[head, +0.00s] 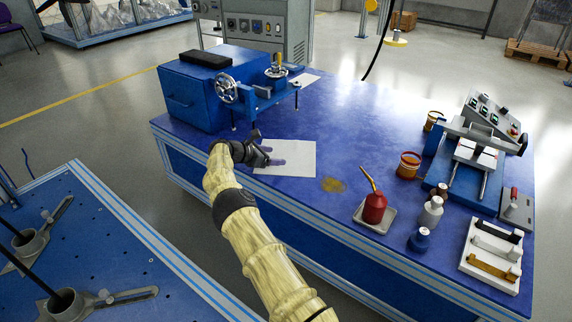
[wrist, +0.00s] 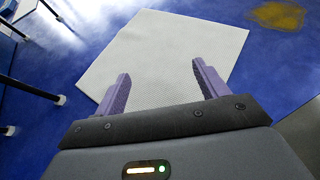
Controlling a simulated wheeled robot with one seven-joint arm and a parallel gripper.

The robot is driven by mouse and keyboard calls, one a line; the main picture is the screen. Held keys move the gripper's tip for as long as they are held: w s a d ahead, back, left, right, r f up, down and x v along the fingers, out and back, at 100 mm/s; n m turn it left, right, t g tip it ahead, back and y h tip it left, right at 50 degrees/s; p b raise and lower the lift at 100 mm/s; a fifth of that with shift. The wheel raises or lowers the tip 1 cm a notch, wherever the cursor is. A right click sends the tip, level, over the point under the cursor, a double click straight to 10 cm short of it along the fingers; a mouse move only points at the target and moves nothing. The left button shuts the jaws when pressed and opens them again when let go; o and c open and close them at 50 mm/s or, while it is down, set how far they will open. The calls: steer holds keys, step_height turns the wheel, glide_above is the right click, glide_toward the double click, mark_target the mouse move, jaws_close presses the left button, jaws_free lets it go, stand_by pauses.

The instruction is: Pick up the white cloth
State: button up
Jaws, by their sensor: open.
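The white cloth (head: 296,158) lies flat on the blue bench top, near its front left edge. In the wrist view the cloth (wrist: 165,50) fills the middle and shows a fine dotted texture. My gripper (head: 275,155) is over the left part of the cloth in the head view. In the wrist view my gripper (wrist: 160,85) has its two purple fingers wide apart, with only cloth showing between them. I cannot tell whether the fingertips touch the cloth.
A blue machine with a handwheel (head: 228,88) stands behind the cloth. A brown stain (head: 333,185) lies to its right. A red oil can (head: 374,207) on a tray, bottles and a white rack (head: 492,255) stand farther right.

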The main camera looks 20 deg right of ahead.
steer(key=shift+x, duration=1.8)
steer(key=shift+d+f, duration=0.1)
steer(key=shift+d, duration=0.1)
steer(key=shift+f, duration=0.15)
jaws_close()
step_height(320, 180, up, 12)
steer(key=p, duration=0.9)
step_height(320, 180, up, 10)
steer(key=p, duration=0.9)
glide_above(288, 158)
steer(key=a, duration=0.3)
steer(key=shift+s+f, duration=0.25)
steer(key=shift+f, duration=0.05)
